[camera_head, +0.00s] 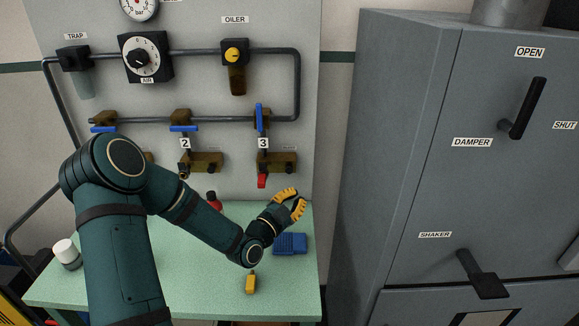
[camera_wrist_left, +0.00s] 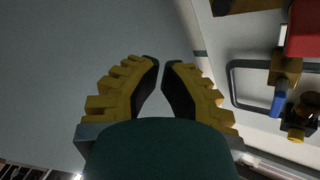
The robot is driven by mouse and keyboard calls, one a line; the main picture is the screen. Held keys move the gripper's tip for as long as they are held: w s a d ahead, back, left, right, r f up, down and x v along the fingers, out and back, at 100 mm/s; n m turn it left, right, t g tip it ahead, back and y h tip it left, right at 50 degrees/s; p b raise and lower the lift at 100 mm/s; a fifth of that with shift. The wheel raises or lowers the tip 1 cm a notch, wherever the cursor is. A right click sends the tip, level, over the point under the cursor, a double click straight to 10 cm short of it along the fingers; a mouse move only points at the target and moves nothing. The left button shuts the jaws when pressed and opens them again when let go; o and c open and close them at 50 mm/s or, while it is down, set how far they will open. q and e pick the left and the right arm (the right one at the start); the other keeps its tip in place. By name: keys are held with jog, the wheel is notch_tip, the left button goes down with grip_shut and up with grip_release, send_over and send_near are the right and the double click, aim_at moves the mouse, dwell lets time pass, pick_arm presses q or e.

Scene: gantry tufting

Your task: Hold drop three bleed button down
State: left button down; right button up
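Drop three is marked by a white "3" label (camera_head: 263,142) on the wall panel. Its blue lever (camera_head: 259,117) stands upright above the label, and a red part (camera_head: 262,181), which looks like its button, sits below a brass block. My left gripper (camera_head: 301,198) is below and right of that red part, apart from it. Its yellow fingers are slightly apart with nothing between them, as the left wrist view (camera_wrist_left: 161,65) shows. There the red part (camera_wrist_left: 305,28) and blue lever (camera_wrist_left: 279,100) lie at the right. My right gripper is not in view.
A green bench (camera_head: 220,285) holds a blue block (camera_head: 290,243), a small yellow item (camera_head: 250,283), a red-capped bottle (camera_head: 213,200) and a white-capped container (camera_head: 67,252). A grey cabinet (camera_head: 410,120) with handles stands right. Drop two's lever (camera_head: 183,128) is level.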

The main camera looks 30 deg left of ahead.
aim_at(289, 170)
pick_arm(q)
jog(key=w+a, duration=0.4)
jog(key=w, duration=0.3)
jog(key=shift+a, duration=0.2)
dwell(0.5)
jog(key=shift+r, duration=0.1)
jog(key=c, duration=1.7)
grip_release()
jog(key=shift+w, duration=0.1)
grip_shut()
